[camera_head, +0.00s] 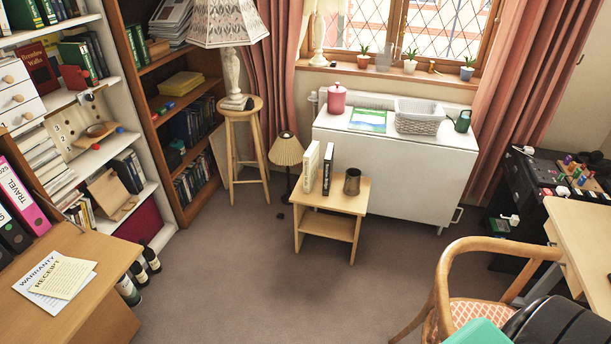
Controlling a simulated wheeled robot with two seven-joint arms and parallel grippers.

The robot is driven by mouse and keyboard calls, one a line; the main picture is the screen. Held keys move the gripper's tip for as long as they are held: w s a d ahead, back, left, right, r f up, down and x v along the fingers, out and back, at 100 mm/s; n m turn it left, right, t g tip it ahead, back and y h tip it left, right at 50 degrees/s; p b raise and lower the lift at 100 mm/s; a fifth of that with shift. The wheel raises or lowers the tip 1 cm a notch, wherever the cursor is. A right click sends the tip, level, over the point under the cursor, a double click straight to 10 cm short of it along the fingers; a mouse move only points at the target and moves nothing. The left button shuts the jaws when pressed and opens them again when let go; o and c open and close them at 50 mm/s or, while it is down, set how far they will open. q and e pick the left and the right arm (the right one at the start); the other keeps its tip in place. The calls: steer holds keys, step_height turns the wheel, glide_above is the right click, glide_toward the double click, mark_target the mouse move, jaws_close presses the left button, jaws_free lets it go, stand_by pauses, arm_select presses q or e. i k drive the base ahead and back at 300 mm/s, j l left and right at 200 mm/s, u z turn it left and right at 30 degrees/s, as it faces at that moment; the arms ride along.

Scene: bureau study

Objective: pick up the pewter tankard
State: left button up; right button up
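The pewter tankard (352,182) is a dark grey metal cup standing upright on the right part of a small light-wood side table (329,204). The table stands on the carpet near the middle of the view, in front of a white cabinet. Two upright books (319,169), one cream and one black, stand on the same table to the left of the tankard, with a gap between. Neither of my grippers is in view.
Open carpet (270,285) lies in front of the side table. A cane chair (442,290) is at lower right, a wooden desk (105,300) at lower left. A lamp stool (240,145) and small floor lamp (286,152) stand left of the table; a white cabinet (390,165) is behind.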

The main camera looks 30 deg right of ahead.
mark_target(351, 186)
steer(key=z, duration=1.25)
steer(key=i+j, duration=0.2)
steer(key=i, duration=0.15)
steer(key=i+j+z, duration=0.1)
steer(key=i+j, duration=0.15)
steer(key=i+l, duration=0.05)
steer(key=i, duration=0.05)
